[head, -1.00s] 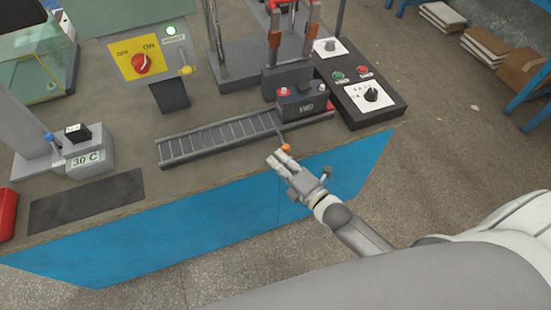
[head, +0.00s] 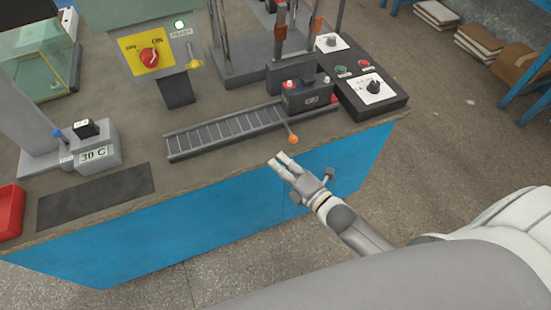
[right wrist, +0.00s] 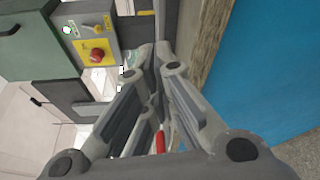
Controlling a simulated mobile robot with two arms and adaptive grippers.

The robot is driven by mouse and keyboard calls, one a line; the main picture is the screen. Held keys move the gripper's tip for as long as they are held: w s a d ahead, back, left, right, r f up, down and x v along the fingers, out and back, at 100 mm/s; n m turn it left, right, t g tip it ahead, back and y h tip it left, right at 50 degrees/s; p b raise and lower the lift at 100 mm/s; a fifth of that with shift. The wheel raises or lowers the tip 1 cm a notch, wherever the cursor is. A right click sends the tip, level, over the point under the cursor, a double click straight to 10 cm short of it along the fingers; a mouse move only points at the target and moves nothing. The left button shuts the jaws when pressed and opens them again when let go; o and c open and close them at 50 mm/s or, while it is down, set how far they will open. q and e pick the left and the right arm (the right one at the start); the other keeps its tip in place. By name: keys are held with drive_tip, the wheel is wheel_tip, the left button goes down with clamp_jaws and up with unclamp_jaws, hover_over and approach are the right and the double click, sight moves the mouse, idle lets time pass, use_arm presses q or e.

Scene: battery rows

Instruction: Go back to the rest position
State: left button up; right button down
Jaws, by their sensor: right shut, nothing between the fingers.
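My right gripper (head: 278,161) is shut and empty in the head view, in front of the bench's front edge. Just above it in the picture is a lever with an orange knob (head: 293,139), apart from the fingers. In the right wrist view the closed fingers (right wrist: 158,60) point along the bench edge, with the blue bench front (right wrist: 270,60) to their right. My left gripper is not in view.
The bench (head: 215,215) carries a roller track (head: 225,132) with a dark battery (head: 306,95) at its right end, a control box (head: 372,90), a yellow switch panel (head: 146,54) and a red bin (head: 10,211).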

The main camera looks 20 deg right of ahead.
drive_tip(key=v, duration=0.6)
drive_tip(key=s+d+f+m+g+h, duration=0.2)
drive_tip(key=s+f+m, duration=0.2)
drive_tip(key=f, duration=0.5)
drive_tip(key=s+d+f+m+g+h, duration=0.1)
drive_tip(key=s+d+f+m+g, duration=0.2)
drive_tip(key=f, duration=0.7)
drive_tip(key=s+d+f+m+g+h, duration=0.1)
drive_tip(key=s+f+m+g+h, duration=0.1)
drive_tip(key=s+f+m, duration=0.5)
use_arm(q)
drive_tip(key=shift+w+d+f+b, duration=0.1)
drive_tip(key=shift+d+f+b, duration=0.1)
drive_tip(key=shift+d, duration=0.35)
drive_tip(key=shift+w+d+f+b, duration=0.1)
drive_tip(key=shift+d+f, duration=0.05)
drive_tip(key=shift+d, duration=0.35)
use_arm(e)
drive_tip(key=s+a+f+m+g, duration=0.2)
drive_tip(key=s+f+m+g, duration=0.5)
drive_tip(key=s+f, duration=0.9)
drive_tip(key=s+g, duration=0.1)
drive_tip(key=s, duration=0.3)
drive_tip(key=shift+f+m+h, duration=0.2)
drive_tip(key=shift+m+h, duration=0.1)
drive_tip(key=shift+h, duration=0.1)
drive_tip(key=shift+a, duration=0.1)
